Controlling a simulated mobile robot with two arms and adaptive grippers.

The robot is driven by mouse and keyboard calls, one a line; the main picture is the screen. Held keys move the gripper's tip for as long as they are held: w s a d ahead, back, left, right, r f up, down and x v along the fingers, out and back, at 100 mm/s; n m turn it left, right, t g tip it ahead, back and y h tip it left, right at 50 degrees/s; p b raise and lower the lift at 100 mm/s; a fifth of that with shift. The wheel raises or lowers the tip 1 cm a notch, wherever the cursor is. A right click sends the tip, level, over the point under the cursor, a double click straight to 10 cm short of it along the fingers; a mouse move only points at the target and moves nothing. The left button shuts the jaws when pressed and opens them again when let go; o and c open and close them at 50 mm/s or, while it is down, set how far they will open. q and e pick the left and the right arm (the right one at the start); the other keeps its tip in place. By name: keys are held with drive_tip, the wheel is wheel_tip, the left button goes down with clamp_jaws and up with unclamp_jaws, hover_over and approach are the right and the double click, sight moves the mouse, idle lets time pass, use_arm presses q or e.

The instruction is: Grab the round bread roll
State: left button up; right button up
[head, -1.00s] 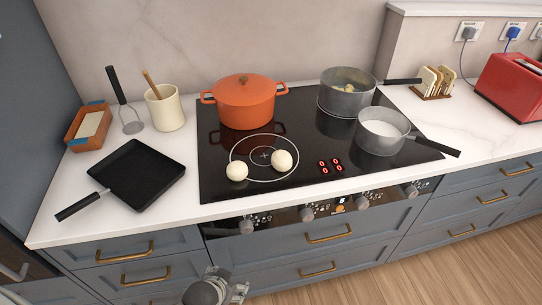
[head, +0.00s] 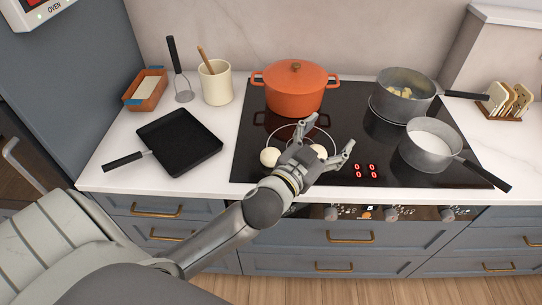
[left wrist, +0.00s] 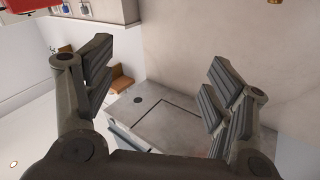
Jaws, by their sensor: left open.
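Two pale, round, roll-like balls rest on the black hob within the front-left ring in the head view. The left ball (head: 270,157) shows plainly, just left of my left gripper (head: 329,133). The right ball (head: 321,152) is partly hidden behind the gripper. I cannot tell from their look which one is the bread roll. My left gripper is open and empty over the ring, its fingers spread towards the back and right. Its open fingers also show in the left wrist view (left wrist: 160,62), with no ball visible between them. My right gripper is not in view.
An orange pot (head: 294,92) stands behind the gripper. Two grey saucepans, one at the back (head: 404,105) and one in front (head: 428,153), stand to the right. A black square pan (head: 180,142) lies left of the hob. A cream utensil jar (head: 215,84) stands behind it.

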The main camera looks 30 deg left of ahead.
use_arm(q)
drive_tip(key=w+d+r+m+t+h, duration=0.2)
drive_tip(key=d+r+m+h, duration=0.4)
drive_tip(key=r+h, duration=0.15)
drive_tip(key=s+d+r+m+g+h, duration=0.3)
drive_tip(key=d+m+g+h, duration=0.55)
drive_tip(key=m, duration=0.25)
drive_tip(key=m+g+y, duration=0.1)
drive_tip(key=g+y, duration=1.1)
drive_tip(key=y, duration=0.5)
hover_over(271, 151)
drive_tip(key=f, duration=1.4)
drive_tip(key=shift+s+f, duration=0.25)
drive_tip(key=shift+s+a+f+y, duration=0.1)
drive_tip(key=shift+a+y, duration=0.2)
wheel_tip(271, 151, down, 5)
drive_tip(key=shift+f+p, duration=0.1)
drive_tip(key=shift+p, duration=0.6)
drive_tip(key=shift+d+f, duration=0.1)
drive_tip(key=shift+f, duration=0.15)
drive_tip(key=f, duration=0.1)
drive_tip(key=f+p, duration=0.2)
drive_tip(key=shift+w+d+f, duration=0.2)
drive_tip(key=shift+w+f, duration=0.15)
drive_tip(key=shift+f, duration=0.5)
drive_tip(key=c, duration=1.1)
